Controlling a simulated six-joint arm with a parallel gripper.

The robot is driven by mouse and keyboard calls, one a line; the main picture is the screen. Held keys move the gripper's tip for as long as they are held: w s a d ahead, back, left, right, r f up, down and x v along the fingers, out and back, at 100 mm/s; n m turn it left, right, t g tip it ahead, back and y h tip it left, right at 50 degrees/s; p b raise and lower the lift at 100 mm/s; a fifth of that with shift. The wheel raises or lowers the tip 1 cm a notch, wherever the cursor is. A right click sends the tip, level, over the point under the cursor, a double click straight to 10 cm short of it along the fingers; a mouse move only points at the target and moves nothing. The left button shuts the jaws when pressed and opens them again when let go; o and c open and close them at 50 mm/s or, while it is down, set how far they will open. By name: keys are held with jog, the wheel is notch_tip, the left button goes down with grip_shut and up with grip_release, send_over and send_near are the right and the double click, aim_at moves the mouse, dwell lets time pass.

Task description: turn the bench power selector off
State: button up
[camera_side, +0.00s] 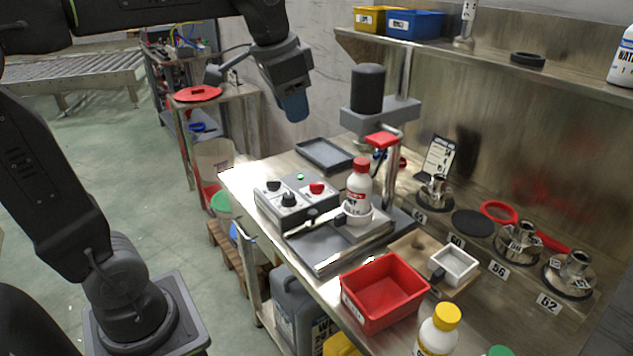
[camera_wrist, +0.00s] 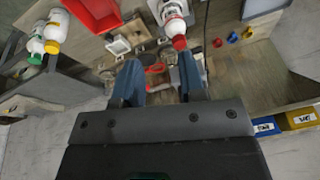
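A grey control box (camera_side: 268,203) sits on the near left part of the steel bench. On it are a black rotary knob (camera_side: 289,200), another black control (camera_side: 273,186), a red control (camera_side: 317,187) and a lit green lamp (camera_side: 300,177). Their markings are too small to read, so I cannot tell which is the power selector or its setting. My gripper (camera_side: 293,108) hangs in the air well above the box, apart from it. In the wrist view its two blue fingers (camera_wrist: 158,80) are spread with nothing held between them. I cannot make out the box in that view.
A white bottle with red cap (camera_side: 358,188) stands in a holder right of the box, beneath a press head (camera_side: 367,90). A red bin (camera_side: 385,295) stands at the front. A grey tray (camera_side: 324,153) lies behind the box. A shelf (camera_side: 465,60) runs along the wall.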

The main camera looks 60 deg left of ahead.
jog(key=w+a+f+m+g, duration=0.1)
jog(key=w+a+m+g, duration=0.1)
jog(key=w+a, duration=0.6)
jog(key=m+g, duration=0.1)
jog(key=m, duration=0.1)
send_over(317, 184)
notch_tip(317, 184, down, 14)
jog(key=shift+h, duration=0.3)
notch_tip(317, 184, down, 14)
jog(key=shift+f, duration=0.1)
grip_shut()
